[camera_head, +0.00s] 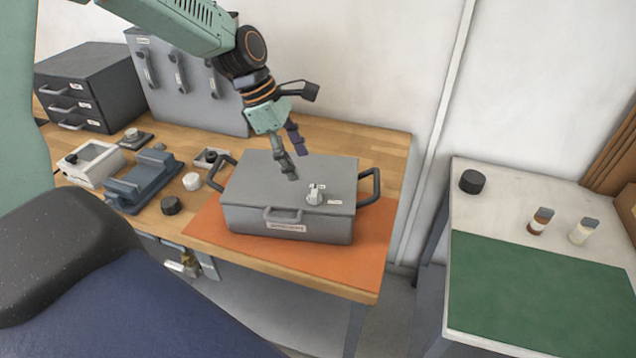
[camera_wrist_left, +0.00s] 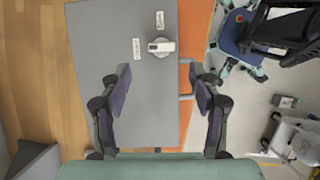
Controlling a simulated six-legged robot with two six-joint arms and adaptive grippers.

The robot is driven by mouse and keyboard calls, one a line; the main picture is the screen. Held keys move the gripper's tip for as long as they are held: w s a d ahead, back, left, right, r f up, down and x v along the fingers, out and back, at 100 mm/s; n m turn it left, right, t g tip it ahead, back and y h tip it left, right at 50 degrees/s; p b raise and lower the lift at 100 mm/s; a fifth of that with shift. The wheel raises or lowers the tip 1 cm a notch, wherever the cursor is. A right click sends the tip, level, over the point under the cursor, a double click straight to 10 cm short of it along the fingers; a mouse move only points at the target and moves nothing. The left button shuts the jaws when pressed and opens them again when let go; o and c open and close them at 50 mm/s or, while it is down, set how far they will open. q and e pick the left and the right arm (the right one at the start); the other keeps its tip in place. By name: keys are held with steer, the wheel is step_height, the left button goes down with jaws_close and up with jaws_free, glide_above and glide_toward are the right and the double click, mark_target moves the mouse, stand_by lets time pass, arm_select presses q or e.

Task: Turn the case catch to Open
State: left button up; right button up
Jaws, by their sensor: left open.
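The grey case (camera_head: 255,190) sits closed on an orange mat (camera_head: 205,230) on the wooden bench. Its catch (camera_head: 315,196) is a small light knob on the right part of the lid, with two small labels beside it. In the left wrist view the catch (camera_wrist_left: 161,47) shows above the middle, its light bar lying roughly across the picture; the label words are too small to read. My left gripper (camera_head: 297,165) is open and empty, above the lid and apart from the catch. Its spread fingers (camera_wrist_left: 160,85) frame the lid in the wrist view. My right gripper is not in view.
The case has black side handles (camera_head: 370,186) and a front handle. Left of it stand a blue-grey holder (camera_head: 145,180), a white box (camera_head: 90,163) and small round pieces. Black drawers (camera_head: 90,85) and a grey panel stand behind. A side table (camera_head: 490,215) is at right.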

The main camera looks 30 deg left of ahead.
mark_target(314, 190)
arm_select(q)
steer(key=b+x, duration=0.2)
steer(key=x, duration=0.5)
steer(key=shift+f, duration=0.25)
steer(key=shift+s+d, duration=0.15)
steer(key=shift+d, duration=0.25)
steer(key=shift+w+a+f, duration=0.1)
steer(key=shift+w+a, duration=0.1)
steer(key=c, duration=0.4)
steer(key=shift+s, duration=0.1)
steer(key=c, duration=0.8)
